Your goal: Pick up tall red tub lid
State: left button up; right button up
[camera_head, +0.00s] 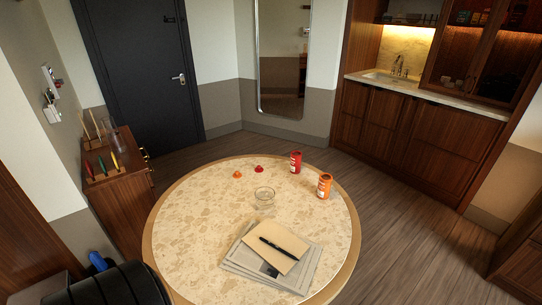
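A small red lid (259,169) lies on the far part of the round table, apart from the tubs. A tall red tub (295,163) stands upright to its right, near the table's far edge. A small orange lid (237,174) lies just left of the red lid. An orange tub (324,187) stands upright at the right of the table. Neither of my grippers shows in the head view.
The round stone-topped table (195,215) also carries a clear glass bowl (264,195) in the middle. Newspapers (245,265), a notebook (283,236) and a black pen (279,249) lie at the near right. The left half of the tabletop is clear.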

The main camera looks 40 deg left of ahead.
aim_at(259, 169)
jog(key=k+j, duration=0.1)
jog(key=j, duration=0.4)
jog(key=k+j+u, duration=0.1)
jog(key=j, duration=0.4)
jog(key=k+j, duration=0.1)
jog(key=j, duration=0.4)
jog(key=k+j, duration=0.1)
jog(key=j, duration=0.7)
jog(key=i+j, duration=0.15)
jog(key=j, duration=0.2)
jog(key=u, duration=0.05)
